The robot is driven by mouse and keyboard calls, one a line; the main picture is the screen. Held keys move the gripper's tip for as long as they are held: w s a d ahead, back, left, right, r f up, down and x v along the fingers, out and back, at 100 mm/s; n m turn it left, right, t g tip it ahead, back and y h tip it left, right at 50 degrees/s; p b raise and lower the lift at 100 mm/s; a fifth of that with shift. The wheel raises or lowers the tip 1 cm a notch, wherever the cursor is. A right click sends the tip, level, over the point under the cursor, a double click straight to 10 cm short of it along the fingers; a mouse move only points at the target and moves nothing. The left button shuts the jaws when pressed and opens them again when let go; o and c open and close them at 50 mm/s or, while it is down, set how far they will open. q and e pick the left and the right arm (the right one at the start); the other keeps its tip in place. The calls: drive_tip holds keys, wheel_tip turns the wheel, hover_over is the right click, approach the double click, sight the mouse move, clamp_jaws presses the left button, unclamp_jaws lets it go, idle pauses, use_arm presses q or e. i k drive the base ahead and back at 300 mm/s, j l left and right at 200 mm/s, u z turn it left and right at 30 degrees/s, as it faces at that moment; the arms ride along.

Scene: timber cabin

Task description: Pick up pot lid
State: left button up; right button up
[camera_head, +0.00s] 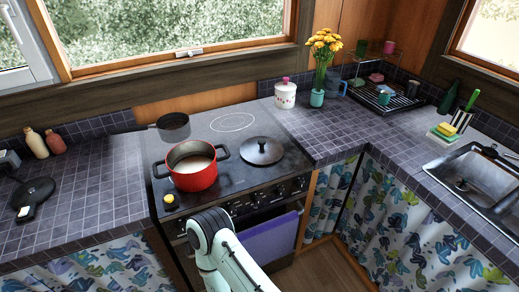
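The pot lid (262,152) is dark and round with a knob on top. It lies on the right part of the black stove top (225,190), knob up. An open red pot (194,178) with dark handles stands on the stove to the left of the lid, with something pale inside. One of my white arms rises from the bottom middle, in front of the stove, and its dark joint is below and left of the lid. No gripper fingers show on it. My other arm is out of view. Nothing touches the lid.
A purple towel (270,238) hangs on the oven front. A white canister (285,94) and a flower vase (317,97) stand behind, on the right counter.

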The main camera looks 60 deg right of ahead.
sight(261, 150)
drive_tip(key=k+l, duration=0.65)
drive_tip(key=l, duration=0.15)
